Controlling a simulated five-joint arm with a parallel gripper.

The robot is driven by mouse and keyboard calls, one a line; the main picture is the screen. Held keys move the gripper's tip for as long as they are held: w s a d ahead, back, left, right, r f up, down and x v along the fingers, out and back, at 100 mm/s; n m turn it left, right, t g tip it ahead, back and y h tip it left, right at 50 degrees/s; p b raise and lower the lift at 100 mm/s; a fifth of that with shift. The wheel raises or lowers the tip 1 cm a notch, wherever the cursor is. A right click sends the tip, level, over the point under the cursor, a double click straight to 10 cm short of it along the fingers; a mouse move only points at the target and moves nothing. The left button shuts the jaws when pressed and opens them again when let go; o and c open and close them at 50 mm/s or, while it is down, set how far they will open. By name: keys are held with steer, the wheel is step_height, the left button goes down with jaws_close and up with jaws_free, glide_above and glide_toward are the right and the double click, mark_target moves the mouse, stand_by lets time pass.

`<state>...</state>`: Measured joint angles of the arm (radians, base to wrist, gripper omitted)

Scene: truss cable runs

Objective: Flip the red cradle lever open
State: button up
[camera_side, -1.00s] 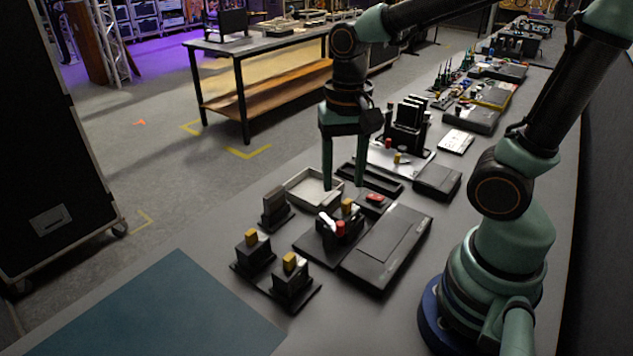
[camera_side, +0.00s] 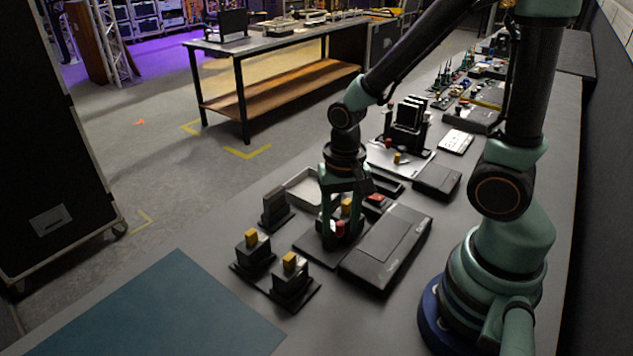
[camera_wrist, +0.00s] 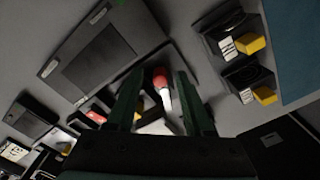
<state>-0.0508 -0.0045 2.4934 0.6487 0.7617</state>
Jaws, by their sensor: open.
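The red lever (camera_side: 340,228) is on a small black cradle on a dark base plate, beside a yellow block (camera_side: 347,205). In the wrist view its red end (camera_wrist: 160,77) shows with a white part behind it. My gripper (camera_side: 343,238) is lowered over this cradle. Its fingers (camera_wrist: 157,72) are open, one on each side of the red lever in the wrist view. Whether either finger touches it I cannot tell. The gripper hides much of the cradle in both views.
A flat black case (camera_side: 388,248) lies right of the cradle. A grey tray (camera_side: 303,186) is behind. The blue mat (camera_side: 170,310) is clear.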

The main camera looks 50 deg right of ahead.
jaws_close()
steer(key=shift+s+d+n, duration=0.1)
steer(key=shift+d+n, duration=0.1)
steer(key=shift+n, duration=0.55)
steer(key=shift+d+n, duration=0.2)
steer(key=shift+n, duration=0.55)
jaws_free()
steer(key=shift+r, duration=0.15)
step_height(320, 180, up, 12)
steer(key=r+n+t, duration=0.1)
steer(key=t, duration=0.1)
steer(key=w+r+n+t, duration=0.1)
steer(key=r+n, duration=0.1)
steer(key=w+r+n+t, duration=0.1)
steer(key=n+t, duration=0.1)
steer(key=shift+d+r+t, duration=0.25)
steer(key=shift+d+t, duration=0.05)
